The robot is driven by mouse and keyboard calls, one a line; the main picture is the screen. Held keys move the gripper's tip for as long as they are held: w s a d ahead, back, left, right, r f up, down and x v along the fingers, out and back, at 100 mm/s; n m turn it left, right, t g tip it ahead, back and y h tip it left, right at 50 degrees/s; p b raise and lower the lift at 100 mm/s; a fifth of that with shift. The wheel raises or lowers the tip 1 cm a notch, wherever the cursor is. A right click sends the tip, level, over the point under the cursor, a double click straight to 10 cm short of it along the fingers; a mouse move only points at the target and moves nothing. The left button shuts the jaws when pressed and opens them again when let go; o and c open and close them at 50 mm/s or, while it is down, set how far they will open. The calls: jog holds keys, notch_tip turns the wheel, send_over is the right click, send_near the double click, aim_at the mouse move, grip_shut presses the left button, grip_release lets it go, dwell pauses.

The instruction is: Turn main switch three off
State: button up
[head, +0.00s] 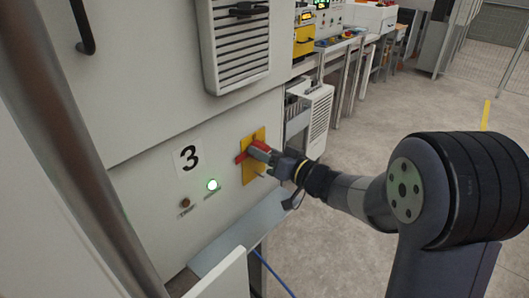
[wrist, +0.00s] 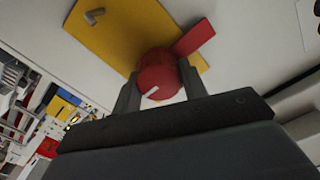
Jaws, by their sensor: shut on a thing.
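The red rotary switch (head: 241,157) sits on a yellow plate (head: 249,176) on the white cabinet front, right of a large black "3" label (head: 187,158). My gripper (head: 265,153) reaches it from the right and covers part of it. In the wrist view, my gripper (wrist: 158,80) is shut on the round red knob (wrist: 160,72), with a finger on each side. A white mark shows on the knob. A flat red bar (wrist: 195,37) sticks out behind it toward the upper right, across the yellow plate (wrist: 110,35).
A grey ledge (head: 240,235) juts out beneath the switch. A vented panel (head: 238,45) is above. Open floor (head: 350,240) lies to the right.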

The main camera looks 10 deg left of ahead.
jog(key=shift+f+n+b, duration=0.1)
jog(key=shift+n+b, duration=0.3)
jog(key=n+b, duration=0.2)
jog(key=shift+f+n, duration=0.1)
jog(key=shift+n, duration=0.3)
jog(key=n+b, duration=0.4)
jog(key=n, duration=0.1)
jog(key=n+b, duration=0.3)
jog(key=n, duration=0.2)
jog(key=shift+s+b, duration=0.1)
jog(key=shift+b, duration=0.2)
jog(key=n+b, duration=0.2)
jog(key=n, duration=0.2)
jog(key=shift+b, duration=0.3)
jog(key=shift+a+n, duration=0.1)
jog(key=shift+n, duration=0.2)
jog(key=o, duration=1)
